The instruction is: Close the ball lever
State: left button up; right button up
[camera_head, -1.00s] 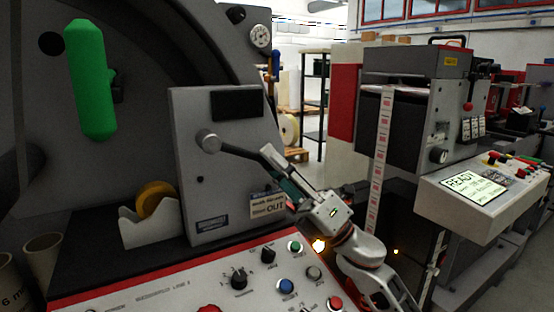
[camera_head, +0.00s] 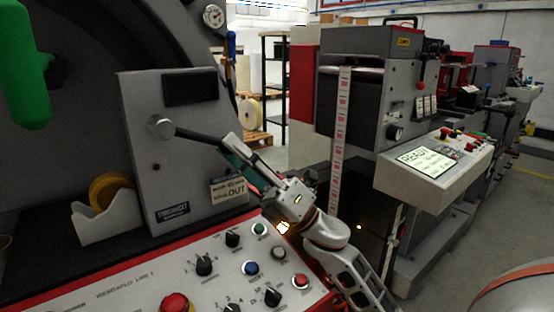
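The lever (camera_head: 195,136) is a dark bar on the grey panel of the rewinder, with a round grey end (camera_head: 161,127) at its left. It runs right and slightly down, reaching past the panel's right side. My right gripper (camera_head: 228,146) is at the lever's right end, with its fingers over or beside it. The lever's tip is hidden there. I cannot tell whether the fingers are closed on it. My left gripper is not in view.
The control panel (camera_head: 120,290) with knobs and buttons lies below the lever. A yellow tape roll (camera_head: 108,190) sits in a white holder at left. A green handle (camera_head: 25,75) is at upper left. A printing machine (camera_head: 360,105) stands at right, with floor in between.

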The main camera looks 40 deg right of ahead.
jog(key=s+d+f, duration=0.2)
jog(key=s+d, duration=0.7)
jog(key=s, duration=0.2)
jog(key=shift+s+f, duration=0.2)
jog(key=shift+f, duration=0.05)
jog(key=shift+d, duration=0.1)
